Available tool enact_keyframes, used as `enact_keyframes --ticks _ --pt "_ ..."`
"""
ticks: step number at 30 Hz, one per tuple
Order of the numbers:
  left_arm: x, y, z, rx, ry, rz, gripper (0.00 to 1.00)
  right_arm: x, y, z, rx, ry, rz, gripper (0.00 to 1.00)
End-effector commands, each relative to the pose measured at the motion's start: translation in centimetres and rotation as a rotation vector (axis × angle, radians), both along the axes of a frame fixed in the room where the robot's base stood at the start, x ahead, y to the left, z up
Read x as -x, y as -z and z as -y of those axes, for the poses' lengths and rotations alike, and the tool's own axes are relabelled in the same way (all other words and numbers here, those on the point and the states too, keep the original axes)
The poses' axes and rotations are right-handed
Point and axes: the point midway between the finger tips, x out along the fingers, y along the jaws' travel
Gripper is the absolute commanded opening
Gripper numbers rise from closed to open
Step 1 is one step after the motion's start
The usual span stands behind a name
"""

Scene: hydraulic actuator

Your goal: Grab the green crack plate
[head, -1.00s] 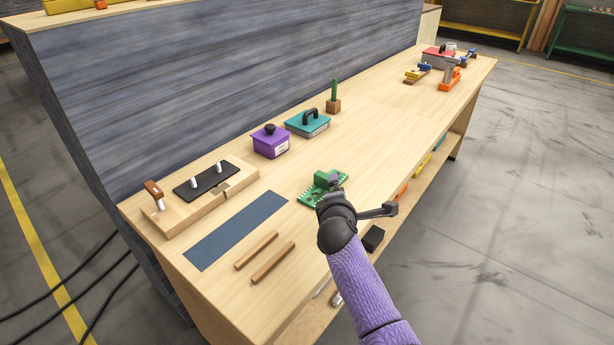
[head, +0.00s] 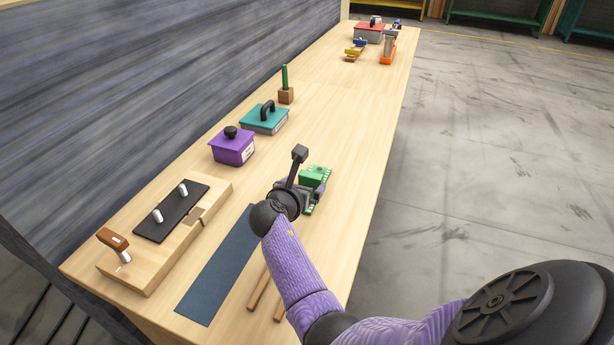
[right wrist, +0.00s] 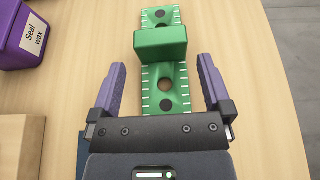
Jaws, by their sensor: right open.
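The green crack plate (head: 314,180) lies on the wooden bench near its right edge, partly hidden by my right gripper in the head view. In the right wrist view the green plate (right wrist: 163,75) shows a raised green block across it, white tick marks along its edges and dark round spots. My right gripper (right wrist: 162,80) is open, with one purple finger on each side of the plate's near part. Gaps show between both fingers and the plate. In the head view my right gripper (head: 305,190) is at the plate's near end. My left gripper is out of view.
A purple "Seal wax" box (head: 233,147) and a teal box (head: 264,119) stand to the left of the plate. A wooden fixture with a black plate (head: 171,212), a dark blue mat (head: 218,268) and wooden strips (head: 259,290) lie nearer.

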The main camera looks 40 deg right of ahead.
Motion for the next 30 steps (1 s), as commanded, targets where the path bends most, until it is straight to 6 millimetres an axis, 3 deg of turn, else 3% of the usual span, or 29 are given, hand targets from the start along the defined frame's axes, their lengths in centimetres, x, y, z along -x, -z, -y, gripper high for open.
enact_keyframes --ticks 1,6,14,27,28,30 --pt "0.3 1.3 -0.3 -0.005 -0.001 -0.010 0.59 -0.4 1.1 1.0 0.001 0.004 -0.001 1.00" --pt "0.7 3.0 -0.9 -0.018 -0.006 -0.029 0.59 -1.7 1.9 3.4 0.000 0.002 -0.001 1.00" --pt "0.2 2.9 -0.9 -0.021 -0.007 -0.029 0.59 -1.9 1.5 3.7 -0.001 0.000 0.000 0.98" --pt "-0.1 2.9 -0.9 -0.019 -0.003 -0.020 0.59 -1.8 1.5 3.7 -0.001 0.000 0.000 0.05" --pt "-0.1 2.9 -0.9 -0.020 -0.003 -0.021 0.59 -1.8 1.6 3.7 -0.001 -0.001 0.001 0.00" --pt "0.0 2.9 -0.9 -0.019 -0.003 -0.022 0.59 -1.9 1.5 3.7 0.000 0.000 0.002 0.00"
